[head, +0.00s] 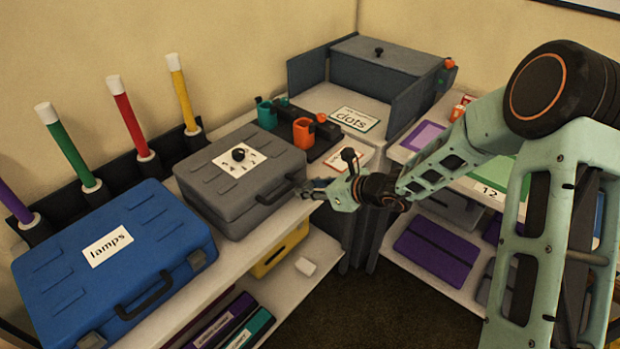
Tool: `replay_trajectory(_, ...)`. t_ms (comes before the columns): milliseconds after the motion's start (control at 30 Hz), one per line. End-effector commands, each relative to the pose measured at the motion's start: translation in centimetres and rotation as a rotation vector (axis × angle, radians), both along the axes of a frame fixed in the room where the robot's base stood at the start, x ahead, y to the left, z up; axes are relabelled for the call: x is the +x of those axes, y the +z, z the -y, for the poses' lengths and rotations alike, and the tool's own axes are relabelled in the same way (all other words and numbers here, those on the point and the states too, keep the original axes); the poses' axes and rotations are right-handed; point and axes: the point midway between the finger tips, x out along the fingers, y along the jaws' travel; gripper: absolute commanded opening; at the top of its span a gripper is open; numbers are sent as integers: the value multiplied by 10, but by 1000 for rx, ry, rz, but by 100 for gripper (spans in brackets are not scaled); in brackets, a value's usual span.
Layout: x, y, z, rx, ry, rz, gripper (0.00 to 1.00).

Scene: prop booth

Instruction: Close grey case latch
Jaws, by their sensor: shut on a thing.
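The grey case (215,180) lies with its lid down on the white shelf, with a black carrying handle (274,194) on its front side. My gripper (304,190) reaches in from the right. Its fingertips are at the right end of the case's front side, just right of the handle, where they are shut on the case's latch. The latch itself is hidden by the fingers and too small to make out, so its position cannot be told.
A blue case (110,250) labelled "lamps" lies to the left of the grey case. Behind stand coloured tubes in black holders (180,95). A black holder with orange and teal cups (303,133) and a grey open-fronted bin (375,70) are behind my gripper. Open floor (345,305) lies in front.

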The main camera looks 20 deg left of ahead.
Motion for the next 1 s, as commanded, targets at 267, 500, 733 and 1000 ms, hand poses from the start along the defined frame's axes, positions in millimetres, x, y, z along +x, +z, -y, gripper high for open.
replay_trajectory(267,1,12,-3,-126,2,-51,0)
replay_trajectory(500,2,12,-4,-191,-1,-79,0)
replay_trajectory(733,2,10,-5,-219,-1,-92,0)
replay_trajectory(1000,2,9,-5,-222,-1,-93,0)
